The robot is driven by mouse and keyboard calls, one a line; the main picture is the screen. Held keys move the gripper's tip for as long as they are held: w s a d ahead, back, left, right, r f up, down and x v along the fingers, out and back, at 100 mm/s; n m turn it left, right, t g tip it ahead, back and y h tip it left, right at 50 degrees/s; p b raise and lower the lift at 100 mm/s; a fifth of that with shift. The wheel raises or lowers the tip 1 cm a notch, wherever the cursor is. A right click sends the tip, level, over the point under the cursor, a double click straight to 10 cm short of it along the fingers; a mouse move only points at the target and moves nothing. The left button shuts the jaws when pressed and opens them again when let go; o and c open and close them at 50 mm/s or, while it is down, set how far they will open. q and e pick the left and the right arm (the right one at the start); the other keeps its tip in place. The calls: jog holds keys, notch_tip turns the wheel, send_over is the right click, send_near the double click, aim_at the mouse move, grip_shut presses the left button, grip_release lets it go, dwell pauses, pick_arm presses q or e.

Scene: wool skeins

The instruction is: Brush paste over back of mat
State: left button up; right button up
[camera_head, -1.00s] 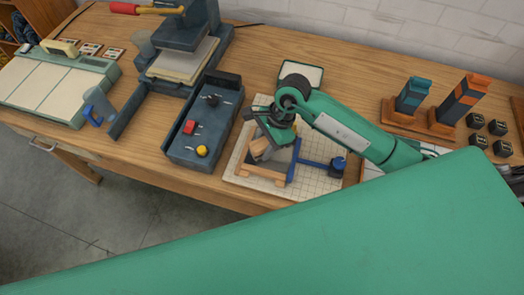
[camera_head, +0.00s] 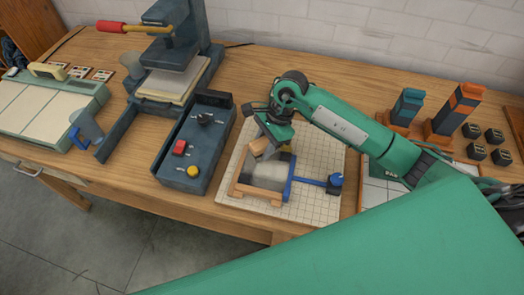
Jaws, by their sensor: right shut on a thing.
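My right gripper (camera_head: 271,138) reaches in from the right over the work area and is shut on a tan, block-like tool (camera_head: 264,149), likely the brush. The tool is tilted just above or touching a light grey sheet (camera_head: 265,174), which looks like the mat. I cannot tell whether it touches, and the gripper hides part of it. The sheet lies in a wooden frame (camera_head: 258,193) with a blue bar and blue knob (camera_head: 335,181) at its right. No paste can be made out on the sheet. My left gripper is not in view.
A white gridded board (camera_head: 318,208) lies under the frame. A dark control box (camera_head: 192,150) with red and yellow buttons stands left of it, and a press (camera_head: 178,62) behind that. Teal and orange stands (camera_head: 459,105) and small dark blocks (camera_head: 483,142) are at right.

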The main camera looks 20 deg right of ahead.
jog(key=shift+s+a+f+b, duration=0.1)
jog(key=shift+s+a, duration=0.3)
jog(key=shift+s, duration=0.2)
jog(key=shift+s+a+r+b, duration=0.15)
jog(key=shift+s+a, duration=0.25)
jog(key=shift+s, duration=0.2)
jog(key=shift+s+a+f+b, duration=0.15)
jog(key=shift+s+a, duration=0.25)
jog(key=shift+s, duration=0.2)
